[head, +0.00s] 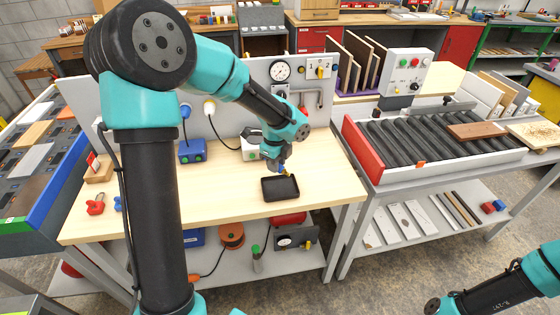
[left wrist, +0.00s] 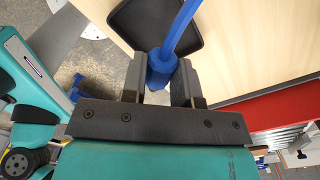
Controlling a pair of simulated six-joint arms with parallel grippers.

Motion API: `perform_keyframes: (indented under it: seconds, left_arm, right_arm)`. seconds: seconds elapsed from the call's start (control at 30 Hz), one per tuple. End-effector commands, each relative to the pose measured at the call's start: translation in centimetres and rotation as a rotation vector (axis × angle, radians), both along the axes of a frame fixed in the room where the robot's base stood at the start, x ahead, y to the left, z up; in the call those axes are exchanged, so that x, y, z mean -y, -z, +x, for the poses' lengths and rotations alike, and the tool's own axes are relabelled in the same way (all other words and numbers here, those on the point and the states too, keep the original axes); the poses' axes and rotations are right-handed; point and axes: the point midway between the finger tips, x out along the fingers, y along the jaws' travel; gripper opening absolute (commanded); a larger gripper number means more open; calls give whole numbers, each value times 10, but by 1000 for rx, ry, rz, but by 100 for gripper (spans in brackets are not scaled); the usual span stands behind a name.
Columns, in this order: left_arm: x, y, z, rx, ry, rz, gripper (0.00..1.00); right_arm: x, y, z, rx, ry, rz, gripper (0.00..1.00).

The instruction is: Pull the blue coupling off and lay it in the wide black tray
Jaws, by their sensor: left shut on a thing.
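The blue coupling (left wrist: 161,66) is between the fingers of my left gripper (left wrist: 160,80) in the left wrist view, with a blue stem or hose (left wrist: 181,27) running up from it. The gripper is shut on it. In the head view my left gripper (head: 277,165) is just over the back edge of the black tray (head: 281,196), and only a little blue shows below it. The tray lies on the wooden bench and looks empty from here. It also shows in the left wrist view (left wrist: 145,22). My right gripper is not seen; only part of that arm shows at lower right.
A grey panel with a gauge (head: 280,70) and ports stands behind the bench. A blue box (head: 191,151) and a cabled white box (head: 250,148) stand left of the tray. A red-ended roller conveyor (head: 362,149) is to the right. Bench around the tray is clear.

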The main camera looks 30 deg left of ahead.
Motion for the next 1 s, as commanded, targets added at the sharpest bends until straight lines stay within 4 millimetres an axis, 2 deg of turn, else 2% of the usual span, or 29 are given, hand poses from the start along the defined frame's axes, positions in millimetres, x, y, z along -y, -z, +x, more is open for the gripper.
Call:
perform_keyframes:
  seconds: [0.47,1.0]
  left_arm:
    - [0,6,0,-3,-3,1,0]
    - [0,45,0,-3,-4,0,0]
  right_arm:
    - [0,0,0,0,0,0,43]
    - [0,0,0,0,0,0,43]
